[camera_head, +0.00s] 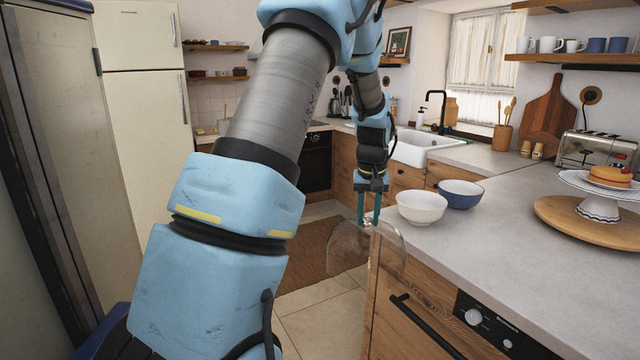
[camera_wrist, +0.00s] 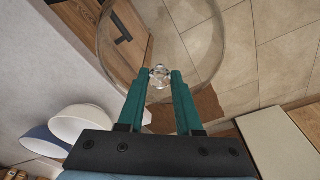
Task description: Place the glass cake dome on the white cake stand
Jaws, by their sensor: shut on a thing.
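The clear glass cake dome (camera_head: 350,245) hangs from my gripper (camera_head: 369,222) in the head view, at the left edge of the counter. In the wrist view my gripper (camera_wrist: 160,75) is shut on the dome's knob, and the round dome (camera_wrist: 205,80) spreads out beyond the fingertips, over the cabinet front and floor. The white cake stand (camera_head: 598,207) is at the right of the head view, well apart from the dome. The stand does not show in the wrist view.
A white bowl (camera_head: 421,207) and a blue bowl (camera_head: 460,193) stand on the counter close to my gripper. The stand rests on a round wooden board (camera_head: 560,218), with a toaster (camera_head: 595,152) behind. The counter between bowls and board is clear.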

